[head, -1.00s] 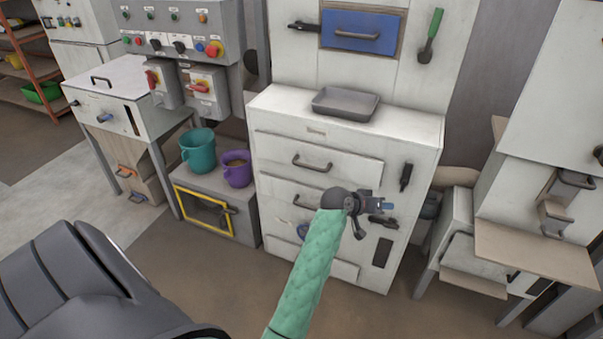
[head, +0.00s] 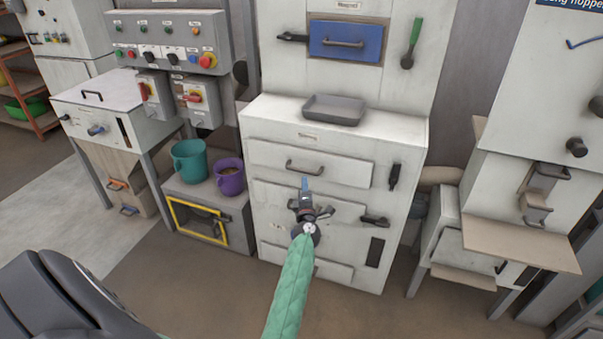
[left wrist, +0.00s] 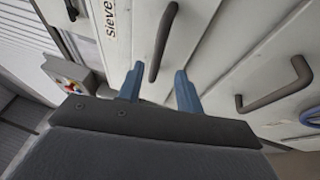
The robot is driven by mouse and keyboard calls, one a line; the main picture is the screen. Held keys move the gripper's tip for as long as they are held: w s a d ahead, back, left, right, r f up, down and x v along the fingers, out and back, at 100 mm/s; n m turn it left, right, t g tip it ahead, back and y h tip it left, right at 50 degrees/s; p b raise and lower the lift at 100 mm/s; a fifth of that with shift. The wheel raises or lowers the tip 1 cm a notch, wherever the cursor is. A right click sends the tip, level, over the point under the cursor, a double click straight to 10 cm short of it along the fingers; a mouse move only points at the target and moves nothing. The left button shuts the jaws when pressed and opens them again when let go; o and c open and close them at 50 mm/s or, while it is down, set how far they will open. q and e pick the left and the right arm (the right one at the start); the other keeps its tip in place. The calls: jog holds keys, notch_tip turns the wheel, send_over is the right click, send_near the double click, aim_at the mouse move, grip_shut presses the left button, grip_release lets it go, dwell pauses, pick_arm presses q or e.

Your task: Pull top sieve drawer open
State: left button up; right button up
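The top sieve drawer (head: 345,168) is a pale panel in the white cabinet, shut flush, with a dark bar handle (head: 305,168). My left gripper (head: 304,184) points up at it from just below the handle. In the left wrist view, the blue fingers of the gripper (left wrist: 158,86) are spread apart. The top handle (left wrist: 163,42) lies ahead of them, roughly in line with the gap. It seems not to be gripped. The lower drawer's handle (left wrist: 275,88) is off to the right there. In the head view my gripper hides part of the lower drawer. My right gripper is not seen.
A grey tray (head: 334,110) sits on the cabinet top. A black latch (head: 394,176) is right of the drawer. A teal bucket (head: 189,160) and a purple bucket (head: 229,177) stand at the left. The floor in front of the cabinet is clear.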

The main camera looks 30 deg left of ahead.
aim_at(302, 171)
pick_arm(q)
jog(key=shift+n, duration=0.3)
jog(key=shift+s+a+p+x, duration=0.15)
jog(key=shift+p+x, duration=0.15)
jog(key=shift+x, duration=1.65)
jog(key=shift+s+a+p+x, duration=0.15)
jog(key=shift+p+x, duration=0.15)
jog(key=shift+x, duration=1.65)
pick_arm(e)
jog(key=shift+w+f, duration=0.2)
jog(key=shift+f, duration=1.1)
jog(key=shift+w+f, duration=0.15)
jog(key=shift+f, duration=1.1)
pick_arm(q)
jog(key=shift+r, duration=0.15)
jog(key=c, duration=0.6)
grip_shut()
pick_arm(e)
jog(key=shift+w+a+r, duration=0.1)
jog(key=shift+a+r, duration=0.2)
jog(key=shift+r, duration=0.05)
